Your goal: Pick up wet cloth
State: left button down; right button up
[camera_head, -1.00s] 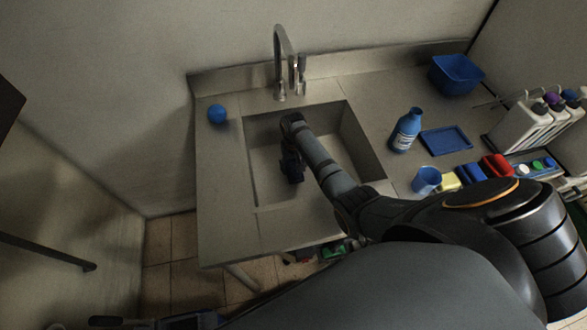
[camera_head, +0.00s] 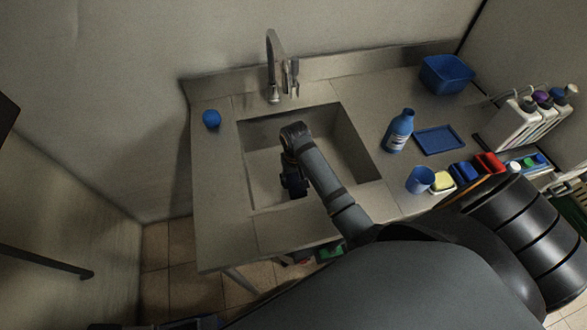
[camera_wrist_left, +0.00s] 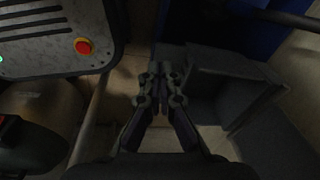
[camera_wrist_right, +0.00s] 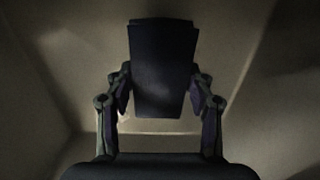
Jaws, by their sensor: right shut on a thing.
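My right gripper (camera_head: 293,181) is down inside the sink basin (camera_head: 358,158), at the end of my arm, which reaches in from the right. In the right wrist view my right gripper (camera_wrist_right: 160,100) is shut on a dark navy, flat piece (camera_wrist_right: 163,65), taken to be the wet cloth. It sits between the fingers and extends beyond them; its far end is near the basin wall. In the left wrist view my left gripper (camera_wrist_left: 160,80) has its fingertips together with nothing seen between them, away from the sink.
A faucet (camera_head: 273,68) stands behind the sink, and a round blue thing (camera_head: 211,118) lies left of it.

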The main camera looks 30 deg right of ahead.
aim_at(295, 180)
notch_tip(295, 180, up, 10)
jog(key=shift+f, duration=0.25)
